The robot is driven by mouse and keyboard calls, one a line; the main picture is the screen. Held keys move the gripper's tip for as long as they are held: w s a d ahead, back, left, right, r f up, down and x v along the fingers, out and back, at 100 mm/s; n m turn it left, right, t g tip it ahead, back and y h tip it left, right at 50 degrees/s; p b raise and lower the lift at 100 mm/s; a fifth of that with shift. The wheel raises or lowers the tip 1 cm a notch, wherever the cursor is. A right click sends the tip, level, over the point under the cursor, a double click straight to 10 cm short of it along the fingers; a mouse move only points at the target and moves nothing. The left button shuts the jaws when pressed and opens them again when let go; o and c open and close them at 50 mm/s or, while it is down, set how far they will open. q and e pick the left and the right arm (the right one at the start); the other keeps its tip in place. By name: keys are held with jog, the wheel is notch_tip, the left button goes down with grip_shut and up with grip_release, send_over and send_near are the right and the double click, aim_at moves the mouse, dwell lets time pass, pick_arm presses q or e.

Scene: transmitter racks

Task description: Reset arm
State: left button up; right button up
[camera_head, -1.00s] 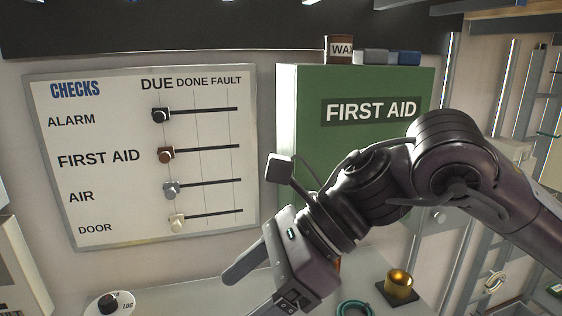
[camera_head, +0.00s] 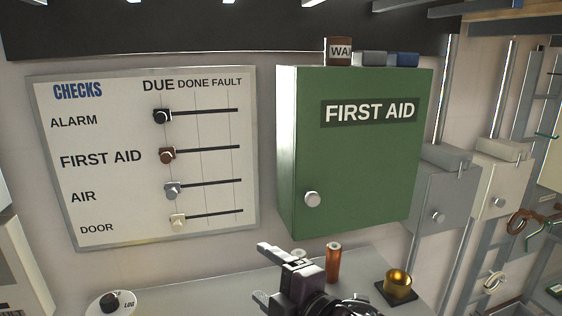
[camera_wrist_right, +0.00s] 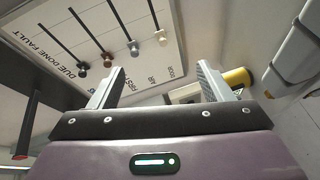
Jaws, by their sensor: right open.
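My right gripper (camera_head: 268,275) is low in the head view, over the counter in front of the green first aid cabinet. Its jaws are open and empty, and its two fingers also show in the right wrist view (camera_wrist_right: 160,85). Much of my right arm is below the frame. My left gripper is not in view.
The checks board (camera_head: 100,150) hangs at left with several sliders at the DUE end. A copper cylinder (camera_head: 333,263) and a gold cup (camera_head: 398,283) stand on the counter near my right arm.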

jog(key=d+f+m+g+h, duration=0.1)
jog(key=d+f+m+h, duration=0.4)
jog(key=d+f+m, duration=0.4)
jog(key=s+d+f+m+g+h, duration=0.35)
jog(key=s+d+f+m, duration=0.25)
jog(key=s+f, duration=0.3)
jog(key=s+d+f+m+g+h, duration=0.2)
jog(key=s+d+f+m+g, duration=0.4)
jog(key=s+f, duration=0.3)
jog(key=s+b+x, duration=0.2)
jog(key=b+x, duration=0.1)
jog(key=x, duration=0.9)
jog(key=s+f+b+x, duration=0.1)
jog(key=s+b+x, duration=0.2)
jog(key=x, duration=0.9)
jog(key=s+b+x, duration=0.2)
jog(key=x, duration=1)
jog(key=s+d+f+b, duration=0.2)
jog(key=s+f+b, duration=0.1)
jog(key=s+f, duration=0.7)
jog(key=s+d+f+g+b, duration=0.1)
jog(key=s+f+b, duration=0.3)
jog(key=s+f, duration=0.6)
notch_tip(320, 180, down, 6)
jog(key=shift+s+d+f, duration=0.15)
jog(key=shift+s+d, duration=0.25)
jog(key=shift+d, duration=0.35)
